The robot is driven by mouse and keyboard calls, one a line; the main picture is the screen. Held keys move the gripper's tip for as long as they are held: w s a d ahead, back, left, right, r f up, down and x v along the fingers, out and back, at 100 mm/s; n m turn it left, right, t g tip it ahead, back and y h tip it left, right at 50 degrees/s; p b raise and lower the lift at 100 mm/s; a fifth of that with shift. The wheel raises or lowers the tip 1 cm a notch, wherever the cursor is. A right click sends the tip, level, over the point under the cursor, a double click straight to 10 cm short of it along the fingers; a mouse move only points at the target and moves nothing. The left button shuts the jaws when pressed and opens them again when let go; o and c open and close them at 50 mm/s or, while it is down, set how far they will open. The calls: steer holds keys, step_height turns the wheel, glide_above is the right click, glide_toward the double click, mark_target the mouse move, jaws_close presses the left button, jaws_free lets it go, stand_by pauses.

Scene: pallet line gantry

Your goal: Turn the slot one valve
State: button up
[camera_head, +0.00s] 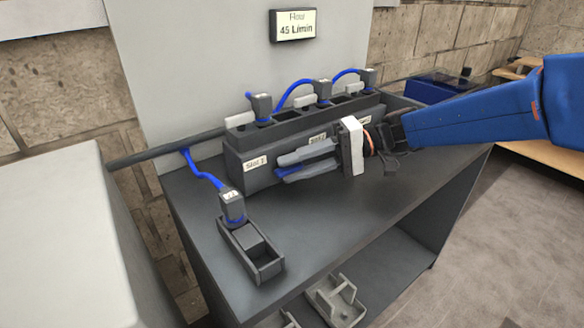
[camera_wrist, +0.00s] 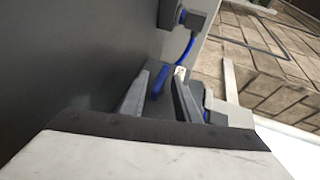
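The grey slot block (camera_head: 236,166) stands at the back of the dark table, and the label reading slot 1 (camera_head: 255,163) is on its front at the left. A blue part (camera_head: 290,171), possibly the slot one valve's handle, shows at my gripper's fingertips, just right of that label. My gripper (camera_head: 279,167) reaches in from the right, low along the block's front. In the wrist view, my gripper (camera_wrist: 160,76) has its fingers apart, with the blue part (camera_wrist: 157,84) between them, nearer the left finger. Contact is unclear. The fingers hide much of the part.
A display (camera_head: 293,25) above reads Flow 45 L/min. Several grey connectors with blue hoses (camera_head: 296,88) stand on the block. A grey connector (camera_head: 232,206) stands in a dark holder (camera_head: 277,268) at the table's front left. The tabletop (camera_head: 330,225) before the gripper is clear.

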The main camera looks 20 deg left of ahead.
steer(key=v, duration=1.6)
steer(key=shift+w+d, duration=0.2)
steer(key=shift+w+d, duration=0.1)
